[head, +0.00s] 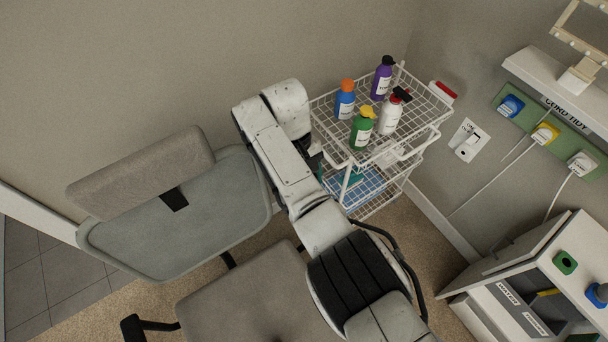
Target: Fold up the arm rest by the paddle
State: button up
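A grey office chair stands in the lower left of the head view, with a headrest (140,172), a mesh backrest (180,225) and a seat (245,305). A black arm rest (132,328) shows at the seat's left, low at the bottom edge. The other arm rest is not clearly seen; my arm covers the chair's right side. I cannot make out a paddle. My white arm rises from the bottom and bends at the top beside the cart. My gripper (316,162) is mostly hidden behind the arm, and its fingers cannot be made out.
A white wire cart (345,157) with several bottles (363,127) stands right of my arm, close to it. A wall switch (468,139), plugs with cords and a white cabinet (515,293) are at the right. Tiled floor shows at the left.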

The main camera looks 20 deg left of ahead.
jog(key=shift+w+a, duration=0.1)
jog(key=o, duration=1.4)
jog(key=v, duration=1)
jog(key=shift+w+a+r, duration=0.1)
jog(key=shift+a+r, duration=0.1)
jog(key=shift+r, duration=0.1)
